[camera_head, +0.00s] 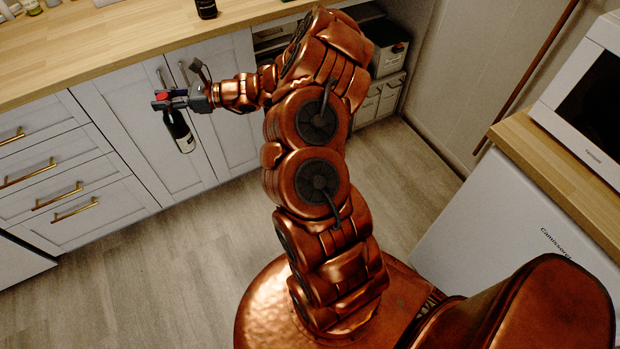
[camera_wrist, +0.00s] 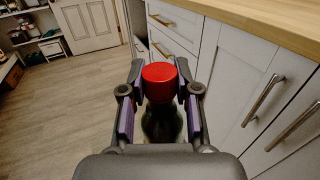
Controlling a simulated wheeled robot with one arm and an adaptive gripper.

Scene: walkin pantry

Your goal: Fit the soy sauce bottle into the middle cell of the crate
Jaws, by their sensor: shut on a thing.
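The soy sauce bottle (camera_head: 179,130) is dark, with a pale label and a red cap. It hangs slightly tilted in front of the white cabinet doors, below the countertop and above the floor. My gripper (camera_head: 163,99) is shut on the bottle's upper part. In the wrist view the red cap (camera_wrist: 159,73) sits between the fingers of my gripper (camera_wrist: 160,84), with the dark body (camera_wrist: 161,123) below it. I cannot make out a crate with cells for certain in either view.
A wooden countertop (camera_head: 100,50) runs above white cabinets with brass handles. Another dark bottle (camera_head: 206,9) stands on it. A microwave (camera_head: 590,105) stands at the right. The floor (camera_head: 130,270) is clear.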

